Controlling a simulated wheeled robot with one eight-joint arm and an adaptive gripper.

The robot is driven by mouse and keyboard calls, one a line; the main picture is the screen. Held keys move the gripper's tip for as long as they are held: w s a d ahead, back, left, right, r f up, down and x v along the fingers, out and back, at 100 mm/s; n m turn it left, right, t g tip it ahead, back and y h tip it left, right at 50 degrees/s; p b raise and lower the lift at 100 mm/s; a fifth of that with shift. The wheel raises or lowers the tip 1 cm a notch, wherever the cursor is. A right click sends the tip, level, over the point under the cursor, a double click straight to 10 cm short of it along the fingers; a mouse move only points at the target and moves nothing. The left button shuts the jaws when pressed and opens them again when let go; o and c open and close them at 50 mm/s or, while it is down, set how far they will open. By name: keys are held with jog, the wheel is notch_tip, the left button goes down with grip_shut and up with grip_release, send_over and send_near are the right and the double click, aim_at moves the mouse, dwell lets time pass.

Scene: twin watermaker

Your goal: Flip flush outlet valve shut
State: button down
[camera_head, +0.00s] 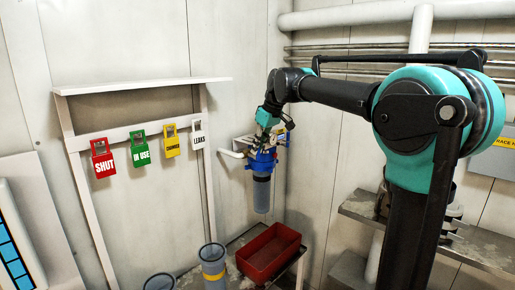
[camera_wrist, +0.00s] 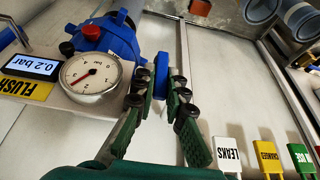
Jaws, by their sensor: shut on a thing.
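In the wrist view my gripper (camera_wrist: 162,82) is shut on a flat blue handle (camera_wrist: 162,68), apparently the flush outlet valve's lever. The handle stands between the two green-padded fingers. It is beside a blue filter head (camera_wrist: 117,36) with a red knob (camera_wrist: 93,31). In the head view my gripper (camera_head: 271,131) is at the blue filter head (camera_head: 262,160), above its grey-blue bowl (camera_head: 261,194). The handle and fingertips are too small and covered there to make out. The valve body is mostly hidden.
A round gauge (camera_wrist: 90,76), a display reading 0.2 bar (camera_wrist: 31,67) and a yellow FLUSH label (camera_wrist: 26,90) sit close to my fingers. Several coloured tags, including LEAKS (camera_head: 198,136), hang left. A red tray (camera_head: 268,252) lies below.

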jog(key=c, duration=1.8)
grip_release()
jog(key=shift+c, duration=0.2)
